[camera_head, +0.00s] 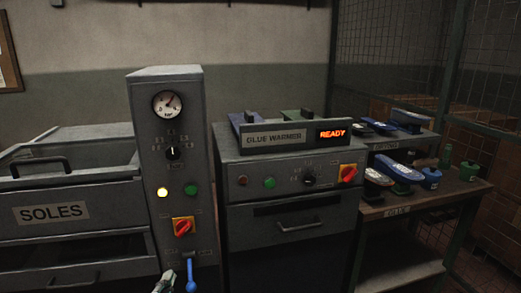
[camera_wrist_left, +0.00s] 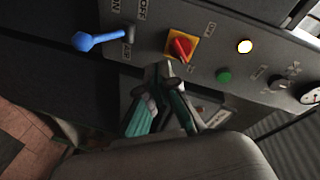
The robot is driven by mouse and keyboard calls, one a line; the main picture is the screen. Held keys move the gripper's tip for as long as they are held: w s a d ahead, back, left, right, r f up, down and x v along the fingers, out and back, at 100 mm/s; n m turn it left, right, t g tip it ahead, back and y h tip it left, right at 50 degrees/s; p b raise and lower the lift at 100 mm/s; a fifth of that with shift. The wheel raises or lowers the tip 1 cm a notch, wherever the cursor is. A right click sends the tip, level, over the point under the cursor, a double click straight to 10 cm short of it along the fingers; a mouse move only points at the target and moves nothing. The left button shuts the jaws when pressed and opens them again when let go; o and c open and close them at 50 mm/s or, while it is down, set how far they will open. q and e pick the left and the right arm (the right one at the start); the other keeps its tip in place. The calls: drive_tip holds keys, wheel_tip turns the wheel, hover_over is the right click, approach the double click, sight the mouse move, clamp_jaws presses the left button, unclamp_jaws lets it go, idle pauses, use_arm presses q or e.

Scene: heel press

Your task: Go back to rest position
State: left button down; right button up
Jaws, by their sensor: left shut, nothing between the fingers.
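My left gripper (camera_wrist_left: 166,75) points at the grey control column in the left wrist view, with its fingertips together and nothing between them. Its tips sit just below the red and yellow rotary switch (camera_wrist_left: 180,47) in that picture. A small part of the gripper (camera_head: 166,281) shows at the bottom edge of the head view, left of the blue lever (camera_head: 191,276). The blue lever (camera_wrist_left: 88,41) also shows in the left wrist view, apart from the fingers. I cannot tell if the fingertips touch the panel. My right gripper is in neither view.
The control column (camera_head: 169,115) carries a gauge (camera_head: 168,104), a lit yellow lamp (camera_head: 162,192) and a green button. A SOLES drawer unit (camera_head: 95,205) stands left. The glue warmer (camera_head: 273,140), reading READY, stands right. A shelf (camera_head: 385,210) with soles and bottles is farther right.

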use_arm(q)
drive_tip(key=s+d+f+n+g, duration=0.1)
drive_tip(key=s+f+n+g, duration=0.3)
drive_tip(key=s, duration=0.6)
drive_tip(key=s+d+f+n+g+h, duration=0.15)
drive_tip(key=s+f+g, duration=0.35)
drive_tip(key=s, duration=0.6)
drive_tip(key=s+d+f+n+g, duration=0.25)
drive_tip(key=s+f+g, duration=0.2)
drive_tip(key=s, duration=0.55)
wheel_tip(320, 180, down, 27)
drive_tip(key=s+a, duration=0.1)
drive_tip(key=s, duration=0.1)
drive_tip(key=s+a+f+g, duration=0.2)
drive_tip(key=s+a+f, duration=0.1)
drive_tip(key=s+f, duration=1.2)
drive_tip(key=shift+s, duration=0.55)
